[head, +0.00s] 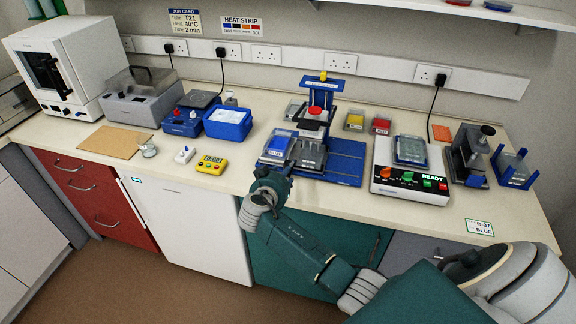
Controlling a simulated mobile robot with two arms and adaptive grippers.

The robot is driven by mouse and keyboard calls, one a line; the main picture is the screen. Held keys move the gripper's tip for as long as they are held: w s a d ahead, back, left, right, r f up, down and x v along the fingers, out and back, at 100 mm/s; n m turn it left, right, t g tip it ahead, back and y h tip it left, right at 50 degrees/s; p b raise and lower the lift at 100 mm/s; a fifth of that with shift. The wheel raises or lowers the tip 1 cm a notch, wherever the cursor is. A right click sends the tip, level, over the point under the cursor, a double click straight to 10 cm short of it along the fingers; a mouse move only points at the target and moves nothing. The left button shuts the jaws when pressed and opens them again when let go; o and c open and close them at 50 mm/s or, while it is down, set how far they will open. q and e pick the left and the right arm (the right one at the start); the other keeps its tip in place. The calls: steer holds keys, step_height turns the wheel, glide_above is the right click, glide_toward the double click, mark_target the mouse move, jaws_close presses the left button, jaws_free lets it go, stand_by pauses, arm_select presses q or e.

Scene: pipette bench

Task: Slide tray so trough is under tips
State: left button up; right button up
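A blue pipetting stand (345,160) is on the bench near the middle of the head view. Any tips below the head are too small to make out. In front of the upright are a blue-topped box labelled BLUE (276,146) on the left and a grey open container (311,155), perhaps the trough, on the right. The sliding tray under them is mostly hidden. My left gripper is not in view.
To the right is a white device reading READY (410,180).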

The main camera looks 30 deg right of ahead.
steer(key=shift+x, duration=2.15)
steer(key=shift+f, duration=0.1)
jaws_close()
